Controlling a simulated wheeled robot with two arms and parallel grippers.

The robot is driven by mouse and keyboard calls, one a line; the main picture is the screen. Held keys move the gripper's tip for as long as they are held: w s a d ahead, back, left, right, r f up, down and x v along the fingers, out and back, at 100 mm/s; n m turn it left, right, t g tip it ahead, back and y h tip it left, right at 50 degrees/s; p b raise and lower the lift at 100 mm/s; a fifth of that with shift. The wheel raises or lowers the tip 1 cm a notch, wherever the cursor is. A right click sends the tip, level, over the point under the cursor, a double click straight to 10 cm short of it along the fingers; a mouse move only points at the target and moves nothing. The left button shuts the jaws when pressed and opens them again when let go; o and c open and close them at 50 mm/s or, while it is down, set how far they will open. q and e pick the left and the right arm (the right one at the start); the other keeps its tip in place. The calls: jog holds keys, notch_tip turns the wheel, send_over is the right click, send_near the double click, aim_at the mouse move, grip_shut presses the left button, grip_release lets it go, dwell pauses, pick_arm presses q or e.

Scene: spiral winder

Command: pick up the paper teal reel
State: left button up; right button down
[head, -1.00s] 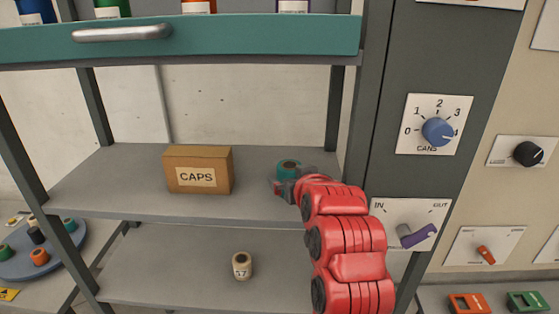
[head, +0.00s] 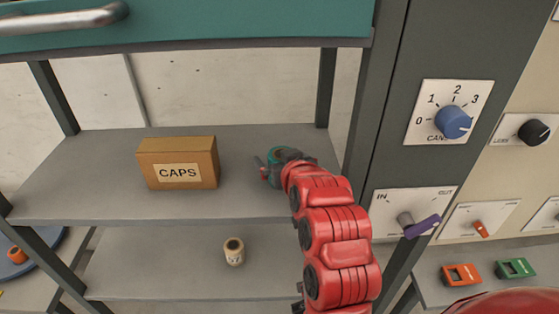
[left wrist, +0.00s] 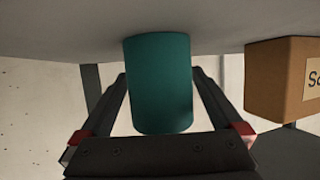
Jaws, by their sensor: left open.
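The teal reel (head: 277,152) stands on the middle shelf, right of the CAPS box, mostly hidden behind my left gripper in the head view. In the left wrist view the teal reel (left wrist: 160,85) is a plain teal cylinder against the grey shelf, which shows along the top. My left gripper (head: 272,166) is open, with a finger on either side of the reel. In the left wrist view the left gripper (left wrist: 160,76) shows a gap on the right side; contact on the left is unclear. My right gripper is not in view.
The CAPS box (head: 178,163) stands left on the same shelf (head: 95,185). A cream reel (head: 233,251) stands on the lower shelf. A dark post (head: 365,120) rises close to the right of my left arm. A teal drawer (head: 230,22) overhangs above.

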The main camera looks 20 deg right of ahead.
pick_arm(q)
jog(key=shift+s+r, duration=0.15)
jog(key=shift+s, duration=0.2)
jog(key=shift+c, duration=1.6)
jog(key=shift+w+f, duration=0.2)
jog(key=shift+w, duration=0.15)
jog(key=c, duration=0.5)
jog(key=shift+s+r, duration=0.1)
jog(key=shift+s, duration=0.05)
jog(key=c, duration=0.6)
jog(key=shift+c, duration=0.2)
jog(key=shift+r, duration=0.1)
